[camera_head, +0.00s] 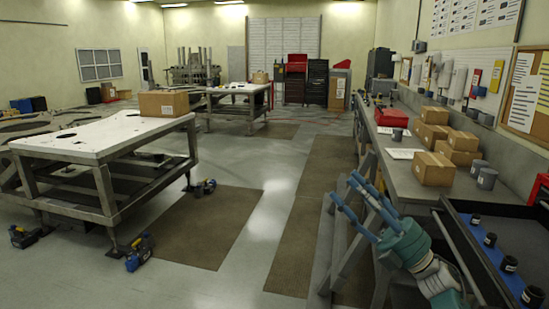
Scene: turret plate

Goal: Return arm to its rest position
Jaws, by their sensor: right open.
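My right arm comes in from the bottom right, with a teal wrist and blue fingers. My right gripper (346,188) is open, its two long fingers spread apart and pointing up and to the left. Nothing shows between the fingers. It is in front of the left edge of the long grey workbench (408,180); I cannot tell how far it is from the bench. My left gripper is not in view.
A black cart with a blue mat (487,262) holding several black cylinders is right of my arm. Cardboard boxes (432,169) sit on the bench. A white-topped metal table (80,143) stands left, with power tools (140,252) on the floor. The middle floor is clear.

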